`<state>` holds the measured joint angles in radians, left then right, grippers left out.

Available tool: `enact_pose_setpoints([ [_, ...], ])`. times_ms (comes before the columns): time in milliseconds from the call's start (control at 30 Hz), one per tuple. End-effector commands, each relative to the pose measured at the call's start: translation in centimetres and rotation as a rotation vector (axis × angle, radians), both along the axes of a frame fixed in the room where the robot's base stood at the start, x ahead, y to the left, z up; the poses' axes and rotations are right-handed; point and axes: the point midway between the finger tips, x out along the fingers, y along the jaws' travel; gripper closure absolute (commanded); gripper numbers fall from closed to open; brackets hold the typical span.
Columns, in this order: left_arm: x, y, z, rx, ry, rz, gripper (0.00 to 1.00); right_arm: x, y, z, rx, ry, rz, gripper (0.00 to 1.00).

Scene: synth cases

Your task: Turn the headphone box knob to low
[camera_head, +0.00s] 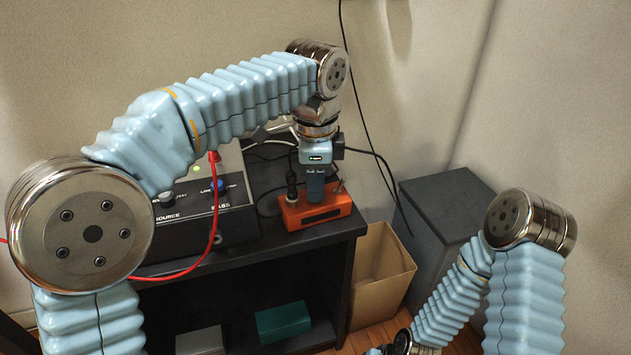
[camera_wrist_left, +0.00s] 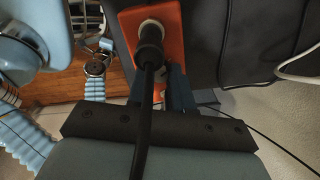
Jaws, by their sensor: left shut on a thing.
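The headphone box (camera_head: 316,214) is a small orange box on the right end of a dark shelf unit's top. A black plug (camera_head: 291,186) stands in its left part with a cable. In the left wrist view the orange box (camera_wrist_left: 171,22) is at top centre, and the plug (camera_wrist_left: 150,45) and its cable cross in front of my fingers. My left gripper (camera_head: 316,196) points down at the box top, shut, with its dark blue fingers at the box. The knob itself is hidden by the fingers and plug. My right arm is low at right; its gripper does not show.
A black amplifier box (camera_head: 237,222) with knobs and a red cable (camera_head: 214,215) stands left of the orange box. The dark shelf unit (camera_head: 290,262) holds a green box (camera_head: 284,321). A cardboard bin (camera_head: 383,280) and a dark grey box (camera_head: 440,205) stand to the right.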

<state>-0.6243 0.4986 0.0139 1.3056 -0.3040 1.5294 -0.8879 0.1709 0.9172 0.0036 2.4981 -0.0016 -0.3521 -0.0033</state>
Motion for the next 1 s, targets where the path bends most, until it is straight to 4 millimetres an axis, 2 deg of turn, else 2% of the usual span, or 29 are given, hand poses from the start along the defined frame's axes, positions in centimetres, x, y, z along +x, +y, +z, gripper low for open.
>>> enact_pose_setpoints([
  [367, 0.0, 0.0, 0.4, 0.002, 0.001, 0.148, 1.00, 0.1, -0.2, 2.0, -0.004, -0.003, -0.002, 0.57],
  [600, 0.0, -0.1, 0.5, 0.003, 0.001, 0.358, 1.00, 0.1, -0.4, 4.1, -0.009, -0.007, -0.005, 0.57],
  [1000, 0.0, -0.1, 0.4, 0.002, 0.000, 0.739, 1.00, -0.3, 0.6, 7.0, 0.006, 0.001, 0.012, 0.57],
])
